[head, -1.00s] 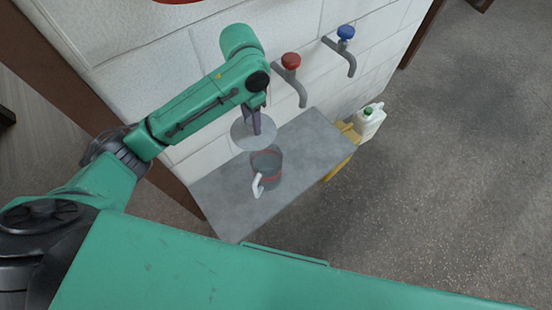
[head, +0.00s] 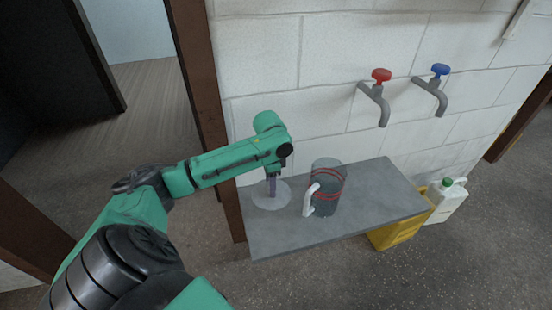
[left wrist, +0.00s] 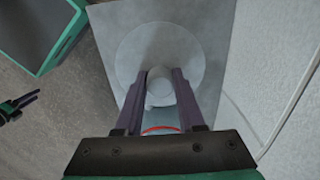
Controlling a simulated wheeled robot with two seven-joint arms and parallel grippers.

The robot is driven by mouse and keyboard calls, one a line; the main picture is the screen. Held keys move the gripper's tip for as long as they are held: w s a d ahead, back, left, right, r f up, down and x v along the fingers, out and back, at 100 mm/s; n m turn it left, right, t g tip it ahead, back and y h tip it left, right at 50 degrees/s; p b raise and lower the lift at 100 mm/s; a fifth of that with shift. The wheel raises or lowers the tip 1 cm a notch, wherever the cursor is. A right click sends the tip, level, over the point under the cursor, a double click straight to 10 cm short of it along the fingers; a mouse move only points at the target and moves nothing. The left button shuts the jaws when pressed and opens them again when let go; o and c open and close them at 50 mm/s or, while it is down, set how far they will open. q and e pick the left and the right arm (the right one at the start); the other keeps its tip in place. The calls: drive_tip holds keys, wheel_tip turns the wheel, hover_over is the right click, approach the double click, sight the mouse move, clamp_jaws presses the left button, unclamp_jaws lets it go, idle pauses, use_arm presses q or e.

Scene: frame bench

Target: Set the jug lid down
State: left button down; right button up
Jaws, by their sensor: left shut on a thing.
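The jug lid (head: 264,203) is a pale, see-through round disc over the left end of the grey shelf (head: 300,237), left of the jug. My left gripper (head: 271,186) is shut on its knob from above. In the left wrist view the lid (left wrist: 132,48) lies flat below the fingers (left wrist: 160,84), its knob between the tips. I cannot tell whether the lid touches the shelf. The clear jug (head: 327,180) stands upright and open, with red bands and a white handle. My right gripper (left wrist: 22,103) shows small at the left wrist view's edge, jaws unclear.
A red-topped tap (head: 380,92) and a blue-topped tap (head: 436,90) stick out from the white block wall. The right part of the shelf (head: 385,190) is bare. A yellow container (head: 398,233) and a white bottle (head: 447,203) stand at the shelf's right end.

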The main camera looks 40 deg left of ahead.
use_arm(q)
wheel_tip(320, 180, down, 12)
drive_tip(key=b, duration=0.3)
drive_tip(key=shift+r, duration=0.15)
drive_tip(key=c, duration=0.5)
unclamp_jaws()
use_arm(e)
wheel_tip(320, 180, up, 9)
drive_tip(key=w+a, duration=0.2)
use_arm(q)
drive_tip(key=shift+r, duration=0.1)
use_arm(e)
drive_tip(key=shift+w, duration=0.1)
use_arm(q)
wheel_tip(320, 180, up, 12)
drive_tip(key=p, duration=0.4)
drive_tip(key=shift+f, duration=0.25)
drive_tip(key=shift+r, duration=0.25)
use_arm(e)
wheel_tip(320, 180, down, 9)
drive_tip(key=s+d, duration=0.2)
use_arm(q)
drive_tip(key=shift+f, duration=0.1)
use_arm(e)
drive_tip(key=shift+s+f, duration=0.1)
drive_tip(key=shift+s, duration=0.1)
